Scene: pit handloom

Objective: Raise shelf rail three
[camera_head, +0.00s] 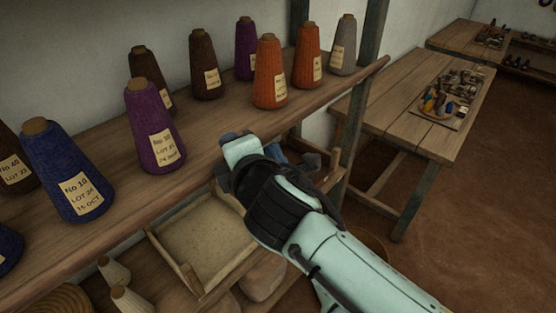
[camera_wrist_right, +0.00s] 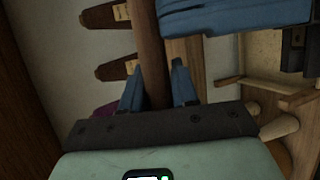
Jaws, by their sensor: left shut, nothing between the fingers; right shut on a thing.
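The shelf rail is the brown wooden front edge (camera_head: 340,82) of the upper shelf, sloping up to the right in the head view. In the right wrist view the rail (camera_wrist_right: 150,45) runs up the picture between the blue fingers of my right gripper (camera_wrist_right: 156,90), which is shut on it. Blue fingers of my left gripper (camera_head: 277,152) show just below the rail, partly behind a mint arm of mine. They also show close up at the top of the right wrist view (camera_wrist_right: 235,14). The left gripper is shut and empty. The mint arm hides part of the rail.
Several thread cones, such as a purple one (camera_head: 154,128) and an orange one (camera_head: 269,72), stand on the shelf close behind the rail. A shallow wooden tray (camera_head: 187,275) and cream cones (camera_head: 128,300) lie below. A plank table (camera_head: 400,118) stands at the right.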

